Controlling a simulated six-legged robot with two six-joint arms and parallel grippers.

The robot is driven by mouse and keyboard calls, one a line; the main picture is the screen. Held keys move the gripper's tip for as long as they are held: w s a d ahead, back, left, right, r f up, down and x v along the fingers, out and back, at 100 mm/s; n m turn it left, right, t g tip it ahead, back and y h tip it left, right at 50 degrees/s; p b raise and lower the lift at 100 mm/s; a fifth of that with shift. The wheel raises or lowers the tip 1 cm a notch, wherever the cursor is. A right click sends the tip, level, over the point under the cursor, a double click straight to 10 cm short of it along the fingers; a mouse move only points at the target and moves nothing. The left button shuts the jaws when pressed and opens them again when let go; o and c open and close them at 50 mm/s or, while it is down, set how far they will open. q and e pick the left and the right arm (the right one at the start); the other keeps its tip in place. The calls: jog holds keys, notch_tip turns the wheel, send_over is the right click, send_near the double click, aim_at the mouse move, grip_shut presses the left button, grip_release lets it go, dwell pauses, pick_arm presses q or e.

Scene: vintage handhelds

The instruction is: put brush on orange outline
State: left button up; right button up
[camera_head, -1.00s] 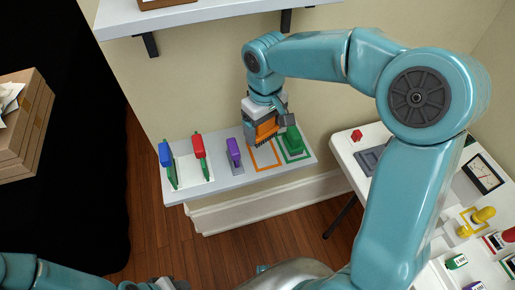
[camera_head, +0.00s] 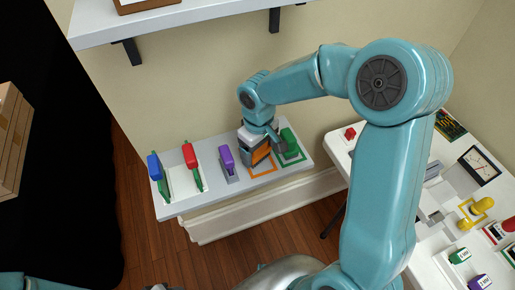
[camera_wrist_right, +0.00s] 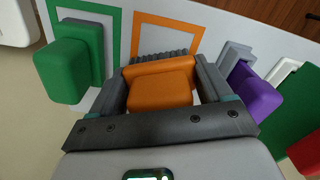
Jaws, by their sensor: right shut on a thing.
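My right gripper (camera_head: 258,149) is shut on an orange brush (camera_head: 262,155), over the narrow grey-white shelf. In the wrist view the brush (camera_wrist_right: 160,92) sits between the two fingers, with its dark bristles pointing away at the shelf. The orange outline (camera_head: 264,175) is a square frame on the shelf. The brush overlaps its back left part in the head view. In the wrist view the outline (camera_wrist_right: 138,30) extends beyond the bristles. I cannot tell whether the bristles touch the shelf. My left arm (camera_head: 40,282) shows at the lower left edge; its fingers are not visible.
A green brush (camera_head: 289,140) stands in a green outline close right of the gripper. A purple brush (camera_head: 226,156) stands close left. Red (camera_head: 190,155) and blue (camera_head: 154,166) brushes are farther left. A white table (camera_head: 345,150) with small items is at right.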

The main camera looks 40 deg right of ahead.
jog(key=shift+f, duration=0.15)
jog(key=shift+f, duration=0.1)
jog(key=o, duration=1.2)
jog(key=shift+w, duration=0.1)
notch_tip(320, 180, up, 12)
jog(key=shift+r, duration=0.2)
